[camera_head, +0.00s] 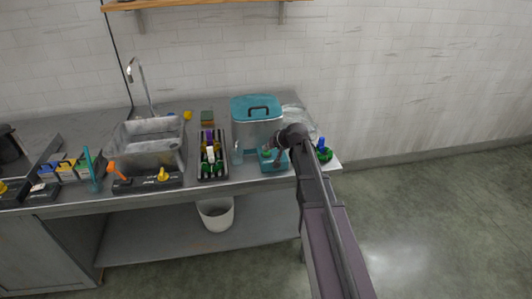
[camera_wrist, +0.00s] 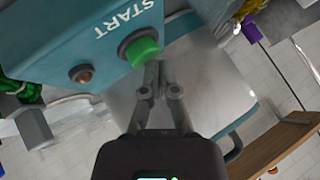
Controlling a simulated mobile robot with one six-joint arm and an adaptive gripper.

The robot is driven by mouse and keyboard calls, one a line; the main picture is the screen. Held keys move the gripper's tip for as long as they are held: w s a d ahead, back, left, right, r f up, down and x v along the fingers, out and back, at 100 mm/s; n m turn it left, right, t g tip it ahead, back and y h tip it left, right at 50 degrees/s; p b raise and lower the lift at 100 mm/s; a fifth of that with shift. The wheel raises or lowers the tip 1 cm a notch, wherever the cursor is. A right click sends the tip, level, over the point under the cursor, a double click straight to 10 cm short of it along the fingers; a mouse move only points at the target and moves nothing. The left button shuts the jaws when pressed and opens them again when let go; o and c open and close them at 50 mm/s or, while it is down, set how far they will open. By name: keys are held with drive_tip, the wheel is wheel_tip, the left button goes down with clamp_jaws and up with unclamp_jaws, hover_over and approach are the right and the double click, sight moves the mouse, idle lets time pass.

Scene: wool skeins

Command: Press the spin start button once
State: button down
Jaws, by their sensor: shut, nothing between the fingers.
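The green start button (camera_wrist: 140,49) sticks out of a teal control box (camera_wrist: 75,38) marked START, seen in the wrist view. In the head view the box (camera_head: 272,168) stands on the counter in front of the spinner, a grey drum with a teal lid (camera_head: 257,104). My gripper (camera_wrist: 158,66) is shut and empty. Its fingertips are right beside the button in the wrist view; whether they touch it I cannot tell.
A small brown lamp or knob (camera_wrist: 82,74) sits beside the button. A rack of bottles (camera_head: 212,157) stands left of the spinner, with the sink (camera_head: 148,150) further left. A green item with a blue top (camera_head: 323,153) stands right of my arm. A white bucket (camera_head: 216,216) is below.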

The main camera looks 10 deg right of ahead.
drive_tip(key=shift+f+b, duration=0.4)
idle(0.5)
drive_tip(key=shift+r, duration=0.2)
idle(0.3)
drive_tip(key=shift+r+p, duration=0.8)
drive_tip(key=shift+p, duration=0.25)
drive_tip(key=shift+r, duration=0.1)
drive_tip(key=shift+r+p, duration=2.4)
drive_tip(key=shift+p, duration=0.1)
drive_tip(key=s+f+n+g+h+p, duration=0.1)
drive_tip(key=s+g+h, duration=0.4)
drive_tip(key=s, duration=2.3)
wheel_tip(320, 180, down, 2)
drive_tip(key=shift+s+f+n+g+p, duration=0.2)
drive_tip(key=shift+s+n+g+p, duration=0.3)
drive_tip(key=shift+g, duration=0.7)
